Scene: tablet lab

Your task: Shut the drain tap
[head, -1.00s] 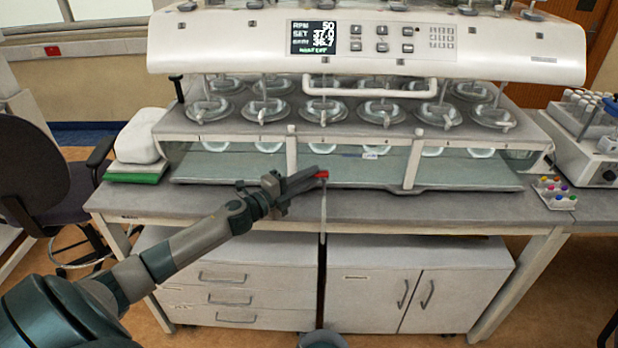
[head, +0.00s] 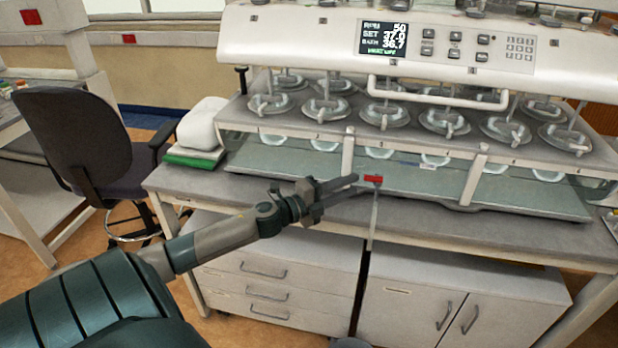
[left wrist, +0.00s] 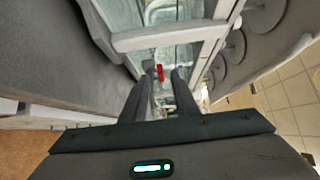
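The drain tap's red handle (head: 373,180) sits at the front edge of the dissolution bath (head: 400,190), with a thin pale tube hanging below it. The handle lies crosswise in the head view. My left gripper (head: 357,185) is just left of the handle, its fingers apart and pointing at it. In the left wrist view the red handle (left wrist: 160,72) shows ahead, between the lines of the two open fingers (left wrist: 162,85), seemingly free of both. My right gripper is not in view.
The bath stands on a grey bench (head: 210,190) with vessels in its top plate. A white bundle on a green pad (head: 195,158) lies at the bench's left. Drawers (head: 270,275) and a cupboard (head: 460,305) are below. A dark chair (head: 75,140) stands left.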

